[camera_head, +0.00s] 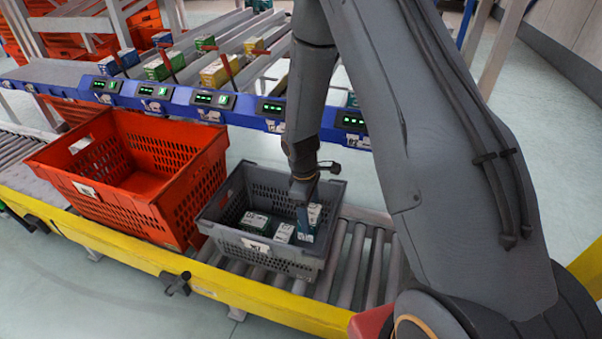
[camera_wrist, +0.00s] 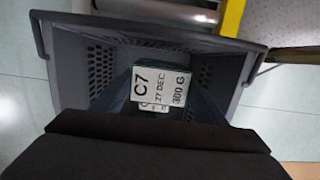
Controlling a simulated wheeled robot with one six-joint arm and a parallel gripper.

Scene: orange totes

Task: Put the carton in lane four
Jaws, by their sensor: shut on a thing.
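My gripper (camera_head: 303,192) points down into the grey tote (camera_head: 224,240) on the roller conveyor. It is shut on a carton with a white label and blue side (camera_head: 306,230), at the tote's right side. In the wrist view the carton's white top (camera_wrist: 161,88) reads C7, 27 DEC, 300 G and lies between the fingers (camera_wrist: 163,100). Whether it touches the tote floor I cannot tell. Two other cartons lie beside it: a dark green one (camera_head: 256,223) and a white-topped one (camera_head: 284,232). The lanes (camera_head: 225,55) rise behind a blue rail with several green displays.
An empty orange tote (camera_head: 140,190) stands left of the grey tote. The blue rail (camera_head: 190,97) crosses behind both totes. Cartons in green (camera_head: 164,66), yellow (camera_head: 221,70) and blue (camera_head: 118,62) sit in the lanes. Bare rollers (camera_head: 365,255) lie to the right.

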